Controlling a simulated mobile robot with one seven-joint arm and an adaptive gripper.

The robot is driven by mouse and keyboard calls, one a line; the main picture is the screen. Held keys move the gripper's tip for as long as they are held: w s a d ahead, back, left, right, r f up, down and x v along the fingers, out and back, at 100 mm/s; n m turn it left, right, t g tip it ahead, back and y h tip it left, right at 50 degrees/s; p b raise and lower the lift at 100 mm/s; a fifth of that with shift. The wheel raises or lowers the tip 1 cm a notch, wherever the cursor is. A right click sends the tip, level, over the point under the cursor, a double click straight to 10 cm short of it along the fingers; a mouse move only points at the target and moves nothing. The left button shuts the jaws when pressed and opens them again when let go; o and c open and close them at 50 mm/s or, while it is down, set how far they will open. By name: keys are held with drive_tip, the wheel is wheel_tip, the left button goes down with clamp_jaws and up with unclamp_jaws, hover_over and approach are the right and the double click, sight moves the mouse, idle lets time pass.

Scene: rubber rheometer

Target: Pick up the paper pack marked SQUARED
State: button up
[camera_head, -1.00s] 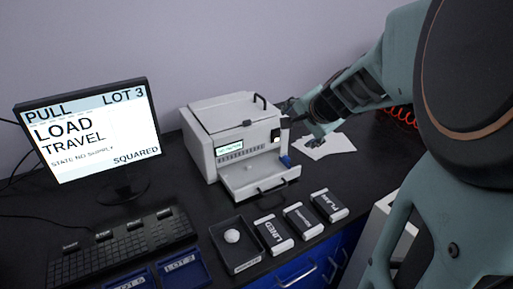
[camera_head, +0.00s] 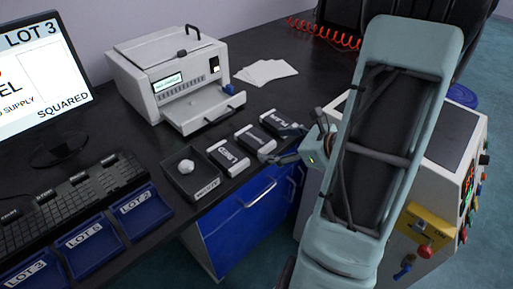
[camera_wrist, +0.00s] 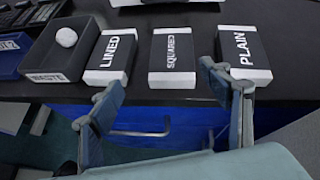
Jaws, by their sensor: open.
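The SQUARED pack (camera_head: 255,139) is a dark pack with white ends, lying flat near the table's front edge between two similar packs. In the wrist view, the SQUARED pack (camera_wrist: 172,57) lies ahead of my fingers, its label readable. My gripper (camera_head: 284,145) is open and empty at the front edge, beside the packs. In the wrist view, my gripper (camera_wrist: 160,80) has its left finger below the LINED pack (camera_wrist: 112,55) and its right finger overlapping the PLAIN pack's (camera_wrist: 240,52) left side. I cannot tell the exact height of the fingers above the table.
A black WASTE tray (camera_head: 205,186) holding a white ball (camera_head: 185,166) stands left of LINED. A white instrument (camera_head: 170,75) with an open drawer stands behind. Loose paper sheets (camera_head: 265,71) lie at the back. Blue LOT trays (camera_head: 95,240) are at left; a white control cabinet (camera_head: 440,165) is at right.

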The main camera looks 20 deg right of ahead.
sight(257, 139)
drive_tip(key=w+m, duration=0.1)
drive_tip(key=w+f+m+t+b, duration=0.1)
drive_tip(key=w+f+m+t, duration=0.1)
drive_tip(key=shift+w+d+f+h, duration=0.1)
drive_tip(key=shift+d+h, duration=0.15)
drive_tip(key=shift+h, duration=0.05)
drive_tip(key=x, duration=0.3)
drive_tip(key=b+x, duration=0.1)
drive_tip(key=shift+w+a+f, duration=0.1)
drive_tip(key=shift+w+a, duration=0.15)
drive_tip(key=shift+a, duration=0.15)
drive_tip(key=shift+w+f, duration=0.1)
drive_tip(key=shift+w, duration=0.25)
drive_tip(key=c, duration=1.4)
drive_tip(key=shift+o, duration=0.2)
